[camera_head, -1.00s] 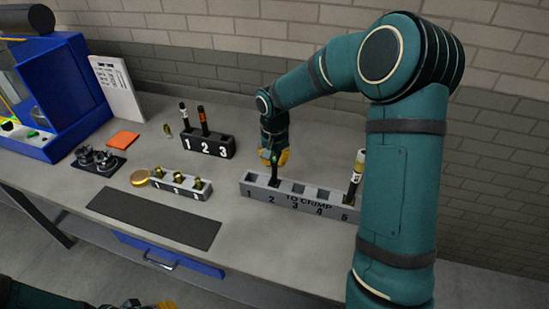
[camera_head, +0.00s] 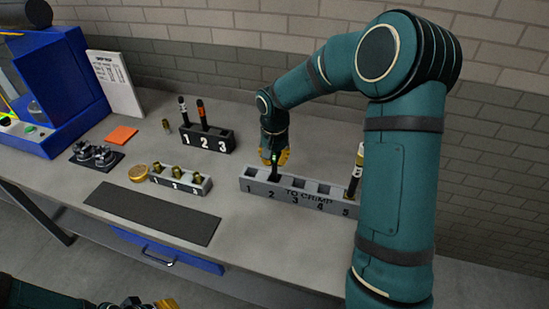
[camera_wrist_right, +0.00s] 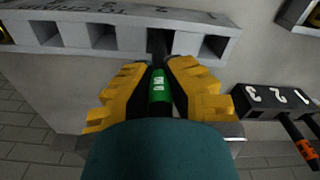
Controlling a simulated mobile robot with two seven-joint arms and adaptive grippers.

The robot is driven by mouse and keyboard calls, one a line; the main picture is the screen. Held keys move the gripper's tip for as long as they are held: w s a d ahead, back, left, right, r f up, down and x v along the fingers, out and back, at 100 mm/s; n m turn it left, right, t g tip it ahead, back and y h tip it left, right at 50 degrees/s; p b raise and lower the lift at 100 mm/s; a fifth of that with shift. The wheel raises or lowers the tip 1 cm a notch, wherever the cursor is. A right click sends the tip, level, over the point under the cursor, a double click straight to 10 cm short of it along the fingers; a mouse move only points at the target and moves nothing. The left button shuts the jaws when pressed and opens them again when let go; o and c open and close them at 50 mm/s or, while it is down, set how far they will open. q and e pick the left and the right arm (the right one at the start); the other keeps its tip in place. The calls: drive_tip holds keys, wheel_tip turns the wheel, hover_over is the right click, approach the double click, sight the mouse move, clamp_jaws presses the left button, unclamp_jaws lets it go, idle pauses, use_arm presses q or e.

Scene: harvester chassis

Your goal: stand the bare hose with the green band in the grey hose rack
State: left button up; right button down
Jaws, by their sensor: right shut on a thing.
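My right gripper (camera_head: 274,158) is shut on the bare black hose with the green band (camera_wrist_right: 159,88), holding it upright. The green band shows between the yellow fingers in the right wrist view. The hose's lower end is at slot 2 of the grey hose rack (camera_head: 310,198), marked TO CRIMP. I cannot tell how deep it sits. A black hose with a pale, brass-tipped top (camera_head: 357,168) stands in slot 5, partly behind my right arm. My left gripper (camera_head: 150,304) is at the bottom edge, cut off, its jaws unclear.
A black rack (camera_head: 208,143) left of the grey rack holds two hoses, one with an orange band. A small grey block (camera_head: 180,182) holds brass fittings, beside a gold disc (camera_head: 138,172). A dark mat (camera_head: 150,212) lies in front. A blue machine (camera_head: 65,90) stands far left.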

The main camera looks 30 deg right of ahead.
drive_tip(key=c, duration=1.1)
unclamp_jaws()
drive_tip(key=shift+o, duration=0.2)
drive_tip(key=shift+r, duration=0.1)
drive_tip(key=r, duration=1.2)
drive_tip(key=shift+s+a, duration=0.15)
drive_tip(key=shift+s, duration=0.05)
drive_tip(key=shift+s+f, duration=0.1)
drive_tip(key=shift+f, duration=0.05)
